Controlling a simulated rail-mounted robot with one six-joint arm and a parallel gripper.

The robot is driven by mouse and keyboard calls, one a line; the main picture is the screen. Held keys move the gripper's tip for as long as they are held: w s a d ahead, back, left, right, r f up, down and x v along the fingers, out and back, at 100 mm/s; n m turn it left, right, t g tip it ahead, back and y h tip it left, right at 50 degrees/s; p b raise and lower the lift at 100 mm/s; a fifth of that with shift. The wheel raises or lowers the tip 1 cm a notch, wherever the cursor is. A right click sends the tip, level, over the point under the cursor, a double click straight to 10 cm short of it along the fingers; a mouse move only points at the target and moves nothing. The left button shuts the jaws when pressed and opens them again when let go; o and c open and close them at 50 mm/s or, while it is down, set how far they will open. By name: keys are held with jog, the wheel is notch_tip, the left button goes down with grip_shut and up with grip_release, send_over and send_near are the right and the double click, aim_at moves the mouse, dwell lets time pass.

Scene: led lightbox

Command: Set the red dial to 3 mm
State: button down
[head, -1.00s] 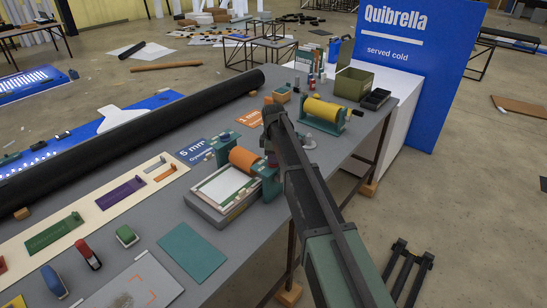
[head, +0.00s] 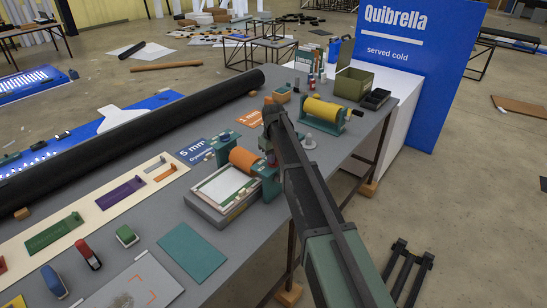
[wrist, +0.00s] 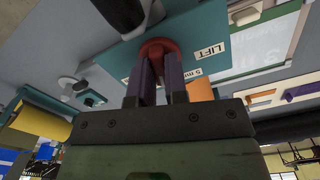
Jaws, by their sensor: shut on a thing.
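The red dial (wrist: 160,46) sits on a teal panel (wrist: 125,58) marked "LIFT" and "5 mm" in the wrist view. My gripper (wrist: 160,66) has its two dark fingers closed on the dial, one on each side. The dial's pointer and much of its scale are hidden, so I cannot read its setting. In the head view my gripper (head: 270,157) is at the right end of the teal press with the orange roller (head: 243,160). My arm covers most of the dial there.
The press bed (head: 222,187) holds a framed white sheet. A second teal stand with a yellow roller (head: 324,111) is behind my arm. A long black roll (head: 130,135) lies along the table's back. A teal mat (head: 192,252) lies in front.

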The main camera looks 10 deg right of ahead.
jog(key=shift+m, duration=0.6)
jog(key=c, duration=1.4)
grip_release()
notch_tip(320, 180, up, 11)
jog(key=p, duration=1)
jog(key=shift+f+p, duration=0.1)
jog(key=shift+p, duration=0.3)
